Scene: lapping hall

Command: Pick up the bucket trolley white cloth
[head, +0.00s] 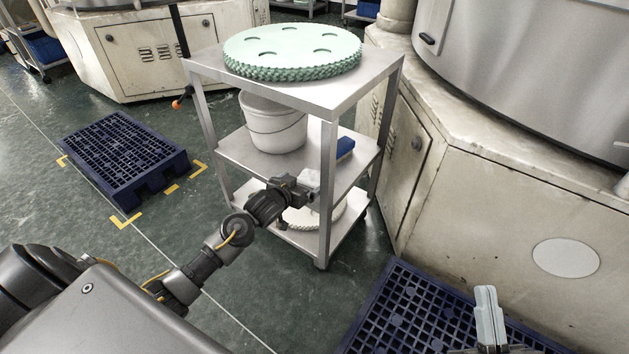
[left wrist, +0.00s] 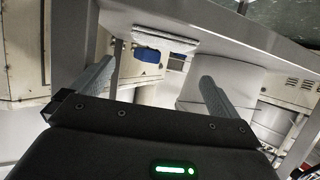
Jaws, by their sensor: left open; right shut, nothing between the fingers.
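The white cloth (left wrist: 165,38) lies on the trolley's middle shelf, at its near edge, beside a blue item (left wrist: 148,55). In the head view the cloth (head: 312,178) is partly hidden by my left gripper (head: 303,187). In the left wrist view this gripper (left wrist: 158,72) is open and empty, its fingers pointing towards the cloth, which shows beyond and between the tips. A white bucket (head: 272,122) stands on the same shelf, to the left of the cloth. My right gripper (head: 488,302) is shut and empty at the bottom right, away from the trolley.
The metal trolley (head: 330,104) has a pale green disc (head: 293,50) on top and another disc on its bottom shelf. Its front post stands close to my left gripper. Blue pallets (head: 122,155) lie left and lower right. Large machines stand behind and right.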

